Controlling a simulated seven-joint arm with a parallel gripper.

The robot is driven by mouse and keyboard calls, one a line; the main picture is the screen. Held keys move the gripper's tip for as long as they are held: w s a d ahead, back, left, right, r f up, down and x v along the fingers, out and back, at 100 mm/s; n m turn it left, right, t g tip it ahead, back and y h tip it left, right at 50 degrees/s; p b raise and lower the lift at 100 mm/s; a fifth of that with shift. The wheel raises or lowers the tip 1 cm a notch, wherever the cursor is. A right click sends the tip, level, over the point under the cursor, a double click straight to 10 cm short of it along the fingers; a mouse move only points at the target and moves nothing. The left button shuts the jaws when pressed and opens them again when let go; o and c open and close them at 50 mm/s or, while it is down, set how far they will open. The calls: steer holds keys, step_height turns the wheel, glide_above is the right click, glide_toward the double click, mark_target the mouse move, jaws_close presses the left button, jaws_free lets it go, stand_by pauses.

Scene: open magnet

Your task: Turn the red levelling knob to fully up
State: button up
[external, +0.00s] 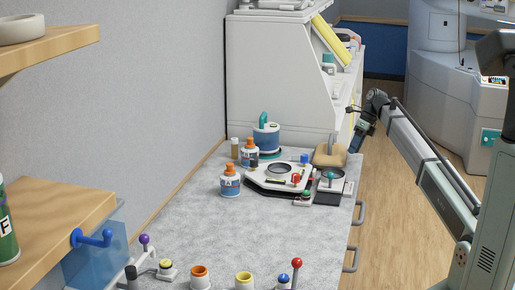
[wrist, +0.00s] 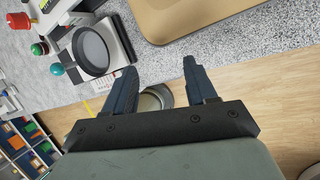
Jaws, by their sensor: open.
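A red knob (external: 296,178) stands on the white device (external: 270,178) near the bench's far right part. What looks like the same red knob (wrist: 18,20) shows at the upper left corner of the wrist view, beside a green knob (wrist: 40,48) and a teal ball knob (wrist: 57,69). My gripper (external: 358,138) is at the bench's right edge, to the right of the device and apart from it. In the wrist view my gripper (wrist: 160,68) has its two dark fingers spread, with nothing between them. The red knob's setting is too small to read.
A tan block (external: 330,155) lies behind the device. Orange-capped bottles (external: 230,183) and a blue-banded container (external: 266,137) stand to its left and behind. A red ball lever (external: 296,263) and several coloured knobs line the near edge. The mid bench is clear.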

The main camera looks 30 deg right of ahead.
steer(key=w+a+r+n, duration=0.1)
steer(key=a, duration=0.7)
step_height(320, 180, up, 12)
steer(key=n+h, duration=0.4)
steer(key=n, duration=1)
glide_above(296, 174)
steer(key=n, duration=0.5)
steer(key=shift+n+g+h, duration=0.3)
steer(key=shift+h, duration=0.1)
step_height(296, 174, down, 14)
steer(key=shift+s+f, duration=0.1)
jaws_close()
